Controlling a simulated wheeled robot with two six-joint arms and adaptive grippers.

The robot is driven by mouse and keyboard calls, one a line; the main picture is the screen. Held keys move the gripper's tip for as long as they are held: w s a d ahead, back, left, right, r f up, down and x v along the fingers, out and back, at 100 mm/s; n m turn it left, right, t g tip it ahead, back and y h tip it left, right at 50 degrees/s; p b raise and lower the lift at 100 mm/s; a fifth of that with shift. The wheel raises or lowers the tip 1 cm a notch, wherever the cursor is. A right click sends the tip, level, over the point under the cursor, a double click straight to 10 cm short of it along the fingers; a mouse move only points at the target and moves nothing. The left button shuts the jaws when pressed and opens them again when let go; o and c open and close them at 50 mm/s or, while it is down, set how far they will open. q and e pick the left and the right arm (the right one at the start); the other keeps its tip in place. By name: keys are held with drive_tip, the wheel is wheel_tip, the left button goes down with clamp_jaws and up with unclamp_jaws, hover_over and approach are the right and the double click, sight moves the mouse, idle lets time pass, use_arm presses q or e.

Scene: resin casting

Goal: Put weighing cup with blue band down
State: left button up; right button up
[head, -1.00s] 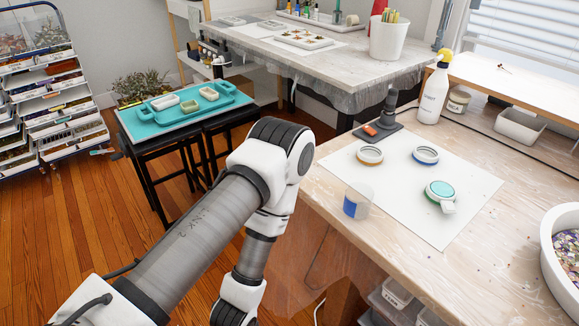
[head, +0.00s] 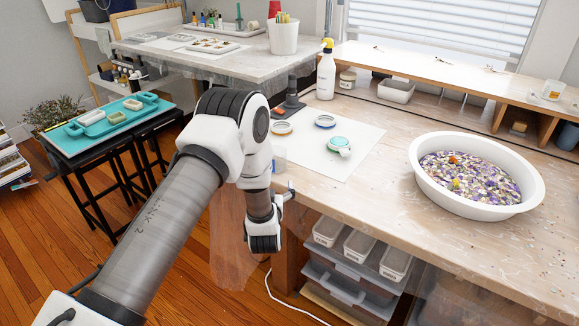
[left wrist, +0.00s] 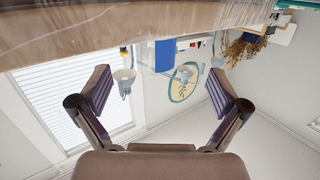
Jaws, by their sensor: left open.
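The clear weighing cup with the blue band (head: 279,158) stands upright at the left edge of the white sheet (head: 355,140) on the workbench, partly hidden by my left arm in the head view. My right gripper is not in view.
On the sheet lie a brown-rimmed ring (head: 281,127), a blue-rimmed ring (head: 325,121) and a teal-topped round item (head: 339,144). A spray bottle (head: 326,75) stands behind. A large white tub (head: 420,165) of coloured chips is at right. Drawers (head: 350,260) sit below the bench.

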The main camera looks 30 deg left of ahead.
sight(276, 148)
use_arm(q)
drive_tip(key=shift+n+t+y, duration=0.4)
drive_tip(key=shift+y, duration=0.2)
drive_tip(key=w+a+r, duration=0.1)
drive_tip(key=w, duration=0.2)
drive_tip(key=w+a, duration=0.2)
drive_tip(key=w, duration=0.2)
drive_tip(key=w+a+r, duration=0.1)
drive_tip(key=w, duration=0.2)
drive_tip(key=shift+w+a+r, duration=0.2)
drive_tip(key=shift+a+r, duration=0.1)
drive_tip(key=shift+a, duration=0.1)
drive_tip(key=c, duration=1.2)
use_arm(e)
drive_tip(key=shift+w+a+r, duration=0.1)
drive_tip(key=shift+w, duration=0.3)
use_arm(q)
drive_tip(key=shift+r, duration=0.1)
drive_tip(key=shift+c, duration=0.2)
